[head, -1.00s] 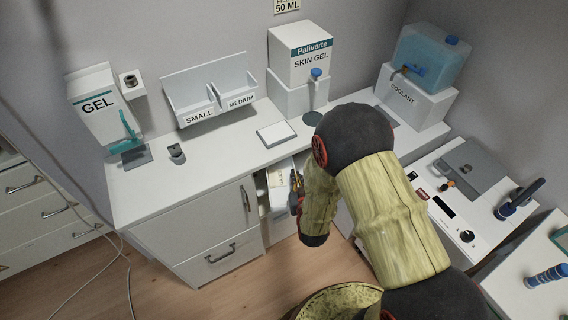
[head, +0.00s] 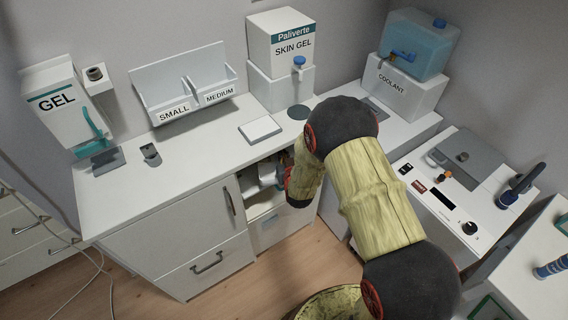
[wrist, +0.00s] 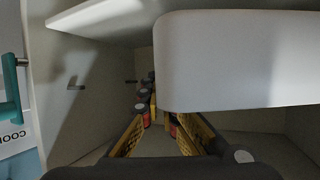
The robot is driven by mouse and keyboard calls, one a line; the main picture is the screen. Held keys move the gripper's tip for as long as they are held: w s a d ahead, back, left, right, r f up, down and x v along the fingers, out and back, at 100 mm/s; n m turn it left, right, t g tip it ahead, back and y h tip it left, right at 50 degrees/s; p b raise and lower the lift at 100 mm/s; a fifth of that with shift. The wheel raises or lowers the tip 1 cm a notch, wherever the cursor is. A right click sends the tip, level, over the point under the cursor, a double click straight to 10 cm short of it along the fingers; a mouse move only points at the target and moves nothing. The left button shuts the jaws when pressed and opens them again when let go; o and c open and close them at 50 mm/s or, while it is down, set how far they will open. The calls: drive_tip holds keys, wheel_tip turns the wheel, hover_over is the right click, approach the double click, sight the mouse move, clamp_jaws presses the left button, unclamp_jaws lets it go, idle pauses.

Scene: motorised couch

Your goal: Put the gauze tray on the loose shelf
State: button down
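My gripper (wrist: 160,132) is inside the open cabinet compartment (head: 266,205). In the wrist view its yellow lattice fingers stand apart, with grey surface and nothing clearly held between them. A white board (wrist: 105,18) runs along the top of that view. In the head view my arm hides the gripper, and a pale object (head: 267,172) shows inside the compartment.
Small pegs (wrist: 76,87) stick out of the compartment wall. The counter (head: 190,165) above carries a white flat box (head: 260,129), gel dispenser (head: 65,105) and skin gel box (head: 281,45). Floor in front is clear.

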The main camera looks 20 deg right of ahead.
drive_tip(key=shift+w+d+f, duration=0.3)
drive_tip(key=shift+w+f, duration=0.2)
drive_tip(key=shift+f, duration=0.2)
drive_tip(key=shift+w+d+f+b, duration=0.1)
drive_tip(key=shift+w+f+b, duration=0.05)
drive_tip(key=shift+f+b, duration=1.3)
drive_tip(key=shift+f, duration=0.25)
drive_tip(key=shift+f, duration=0.15)
drive_tip(key=c, duration=2)
unclamp_jaws()
drive_tip(key=shift+c, duration=0.2)
